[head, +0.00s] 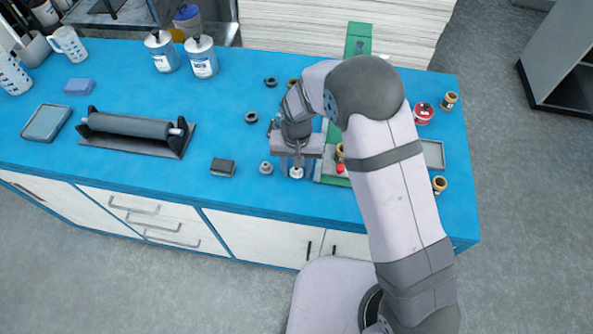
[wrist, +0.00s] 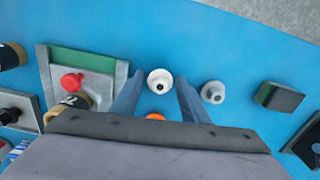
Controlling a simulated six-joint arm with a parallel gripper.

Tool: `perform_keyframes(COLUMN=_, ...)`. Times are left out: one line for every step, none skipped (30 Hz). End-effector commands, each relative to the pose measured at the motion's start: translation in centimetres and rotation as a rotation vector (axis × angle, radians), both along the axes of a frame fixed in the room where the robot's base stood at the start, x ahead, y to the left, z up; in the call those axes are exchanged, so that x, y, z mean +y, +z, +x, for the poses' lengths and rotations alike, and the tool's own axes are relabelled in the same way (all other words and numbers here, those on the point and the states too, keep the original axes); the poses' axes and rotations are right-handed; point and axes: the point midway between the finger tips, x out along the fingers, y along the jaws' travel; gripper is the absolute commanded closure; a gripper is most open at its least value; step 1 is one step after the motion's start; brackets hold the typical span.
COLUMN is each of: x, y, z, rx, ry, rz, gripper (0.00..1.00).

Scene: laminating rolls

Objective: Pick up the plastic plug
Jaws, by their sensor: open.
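A white round plug (wrist: 160,81) with a dark centre lies on the blue bench, between the two fingers of my gripper (wrist: 158,88) in the wrist view. No contact with either finger shows. The same plug (head: 296,173) shows just below the finger ends in the head view. My gripper (head: 292,164) is open, points down and holds nothing. A similar, greyer plug (wrist: 213,92) lies just outside the right finger in the wrist view; it is left of my gripper in the head view (head: 265,168). I cannot tell plastic from metal for certain.
A grey-and-green fixture with a red knob (wrist: 72,83) stands close beside my gripper. A dark block (head: 223,167) and a roller on a plate (head: 133,125) lie to the left. An orange thing (wrist: 155,116) is partly hidden. The front bench strip is mostly clear.

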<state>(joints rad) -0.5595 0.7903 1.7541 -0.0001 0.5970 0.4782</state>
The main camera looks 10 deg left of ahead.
Motion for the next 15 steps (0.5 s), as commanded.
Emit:
perform_keyframes(x=0.01, y=0.01, z=0.01, rx=0.000, ry=0.000, rz=0.000, gripper=0.59)
perform_keyframes(x=0.01, y=0.02, z=0.01, rx=0.000, ry=0.000, rz=0.000, gripper=0.64)
perform_keyframes(x=0.01, y=0.02, z=0.01, rx=0.000, ry=0.000, rz=0.000, gripper=0.73)
perform_keyframes(x=0.01, y=0.02, z=0.01, rx=0.000, ry=0.000, rz=0.000, gripper=0.81)
perform_keyframes(x=0.01, y=0.03, z=0.00, rx=0.000, ry=0.000, rz=0.000, gripper=0.88)
perform_keyframes(x=0.01, y=0.03, z=0.00, rx=0.000, ry=0.000, rz=0.000, gripper=0.91)
perform_keyframes(x=0.01, y=0.03, z=0.00, rx=0.000, ry=0.000, rz=0.000, gripper=0.91)
perform_keyframes(x=0.01, y=0.03, z=0.00, rx=0.000, ry=0.000, rz=0.000, gripper=0.91)
perform_keyframes(x=0.01, y=0.04, z=0.01, rx=0.000, ry=0.000, rz=0.000, gripper=0.91)
perform_keyframes(x=0.01, y=0.05, z=0.01, rx=0.000, ry=0.000, rz=0.000, gripper=0.91)
perform_keyframes(x=0.01, y=0.05, z=0.01, rx=0.000, ry=0.000, rz=0.000, gripper=0.91)
perform_keyframes(x=0.01, y=0.05, z=0.01, rx=0.000, ry=0.000, rz=0.000, gripper=0.91)
perform_keyframes(x=0.01, y=0.05, z=0.01, rx=0.000, ry=0.000, rz=0.000, gripper=0.91)
perform_keyframes(x=0.01, y=0.05, z=0.01, rx=0.000, ry=0.000, rz=0.000, gripper=0.91)
perform_keyframes(x=0.01, y=0.07, z=0.01, rx=0.000, ry=0.000, rz=0.000, gripper=0.91)
